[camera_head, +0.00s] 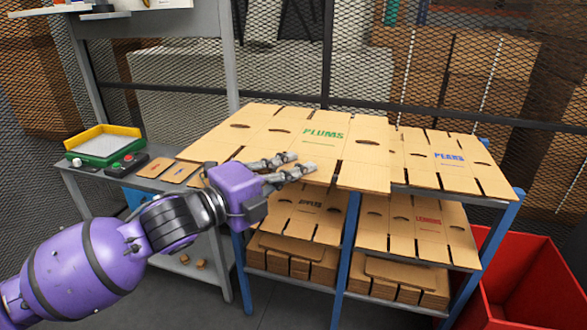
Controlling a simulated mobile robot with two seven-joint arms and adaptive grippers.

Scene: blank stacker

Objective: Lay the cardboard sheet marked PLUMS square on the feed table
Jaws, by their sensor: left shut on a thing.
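The flat cardboard sheet marked PLUMS (352,152) in green lies across the top of the rack, its left part reaching over toward the grey table. My left gripper (305,166) is at the sheet's near edge, below the PLUMS lettering, and is shut on it; the exact grip between the fingers is hard to see. A grey table (90,188) stands at the left. On it is a small green-framed bed (103,146) with yellow raised edges at its back and left. The bed is bare. My right gripper is not in view.
A sheet marked PEARS (450,172) lies on the rack top at right. Other marked sheets lie on the shelf below, one lettered in red (428,221). A button box (124,164) and brown pieces sit on the grey table. A red bin (525,285) stands at right; mesh fencing is behind.

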